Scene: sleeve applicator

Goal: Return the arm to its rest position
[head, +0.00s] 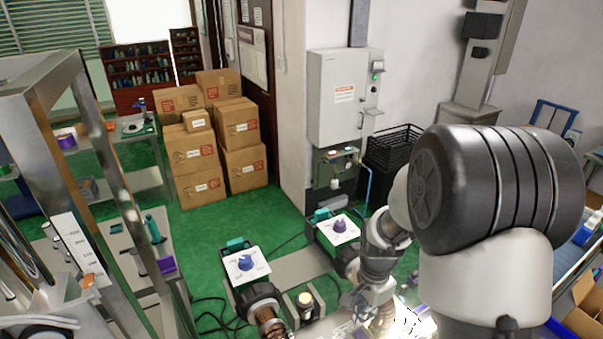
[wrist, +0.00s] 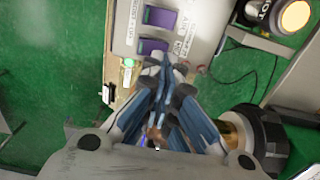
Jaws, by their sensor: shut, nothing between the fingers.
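My gripper (wrist: 166,72) shows in the wrist view with its blue-grey fingers shut together and nothing between them. Its tips lie over the edge of a light control panel (wrist: 193,22) with two purple switches (wrist: 152,45). I cannot tell whether the tips touch the panel. In the head view my arm comes in from the right, with its large black joint in front and its wrist low near the centre. The fingertips are hard to make out there, near a bright glare at the bottom.
A metal frame (head: 95,120) rises at left. Green floor (head: 210,235) is clear before the stacked cartons (head: 240,125).

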